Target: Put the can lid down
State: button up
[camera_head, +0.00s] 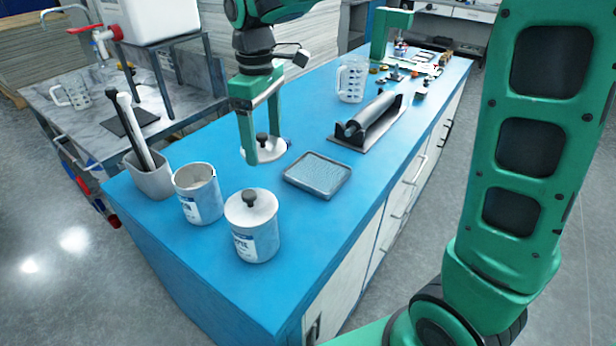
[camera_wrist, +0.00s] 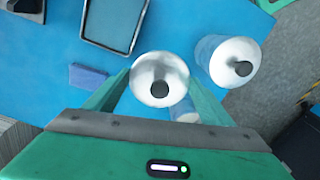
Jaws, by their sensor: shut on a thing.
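My gripper (camera_head: 263,150) is shut on a round silver can lid (camera_head: 252,155) with a black knob. The lid also shows between the fingers in the wrist view (camera_wrist: 160,66). It is held over the blue bench, and its exact height above the top is hard to tell. An open can (camera_head: 197,195) with a blue-and-white label stands to the front left of the gripper; the wrist view mostly hides it. A second can (camera_head: 252,228) in front has its own lid on, with a black knob, and it shows right of the held lid in the wrist view (camera_wrist: 226,62).
A grey shallow tray (camera_head: 317,174) lies right of the gripper. A roller on a stand (camera_head: 370,124) and a clear jug (camera_head: 352,79) are farther back. A grey holder (camera_head: 153,180) with rollers stands at the left edge. A small blue block (camera_wrist: 88,76) lies near the lid.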

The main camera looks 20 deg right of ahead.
jog(key=d+f, duration=0.2)
jog(key=d, duration=0.1)
jog(key=s+d+f, duration=0.1)
jog(key=d+f, duration=0.1)
jog(key=d, duration=0.2)
jog(key=d+f, duration=0.3)
jog(key=d, duration=0.1)
jog(key=shift+s+d, duration=0.1)
jog(key=shift+s, duration=0.25)
jog(key=shift+s+f, duration=0.1)
jog(key=shift+f, duration=1.95)
jog(key=shift+d+f, duration=0.1)
jog(key=shift+f, duration=0.1)
jog(key=o, duration=1)
jog(key=shift+o, duration=0.2)
notch_tip(320, 180, up, 12)
jog(key=shift+r, duration=0.25)
